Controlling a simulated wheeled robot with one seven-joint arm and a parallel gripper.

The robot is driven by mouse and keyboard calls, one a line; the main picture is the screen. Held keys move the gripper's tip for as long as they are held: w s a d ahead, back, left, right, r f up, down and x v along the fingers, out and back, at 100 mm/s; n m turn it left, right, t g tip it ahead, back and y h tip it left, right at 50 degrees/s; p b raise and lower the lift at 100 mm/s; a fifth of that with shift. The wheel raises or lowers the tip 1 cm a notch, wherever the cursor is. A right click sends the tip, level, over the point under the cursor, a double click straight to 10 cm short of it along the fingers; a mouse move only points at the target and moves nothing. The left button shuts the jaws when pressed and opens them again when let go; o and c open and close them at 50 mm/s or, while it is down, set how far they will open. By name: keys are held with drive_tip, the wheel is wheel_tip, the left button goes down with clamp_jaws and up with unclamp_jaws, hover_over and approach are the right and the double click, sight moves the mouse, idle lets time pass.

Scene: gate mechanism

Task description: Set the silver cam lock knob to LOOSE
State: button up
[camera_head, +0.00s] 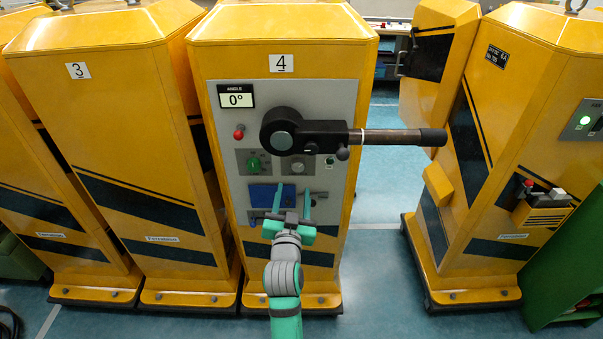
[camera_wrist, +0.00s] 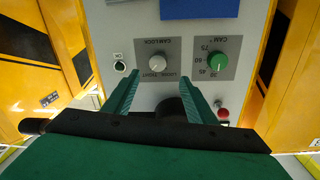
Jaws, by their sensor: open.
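The silver cam lock knob (camera_head: 297,166) is on a grey plate on the front panel of machine 4, right of a green knob (camera_head: 254,165). In the upside-down wrist view the silver knob (camera_wrist: 158,63) shows on its CAM LOCK plate, with LOOSE and TIGHT lettering below it. Its pointer is too small to read. My gripper (camera_head: 292,192) is open and empty, below the knob in the head view. In the wrist view its teal fingers (camera_wrist: 160,82) spread to either side of the knob's line, apparently not touching it.
A black lever arm (camera_head: 385,137) sticks out rightward above the knobs. A red button (camera_head: 239,132) and an angle display (camera_head: 236,96) reading 0° are upper left. Another yellow machine (camera_head: 470,150) stands right, across a floor gap.

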sight(298, 168)
drive_tip(key=w, duration=0.6)
drive_tip(key=w+d, duration=0.1)
drive_tip(key=w, duration=0.3)
drive_tip(key=shift+w+d, duration=0.1)
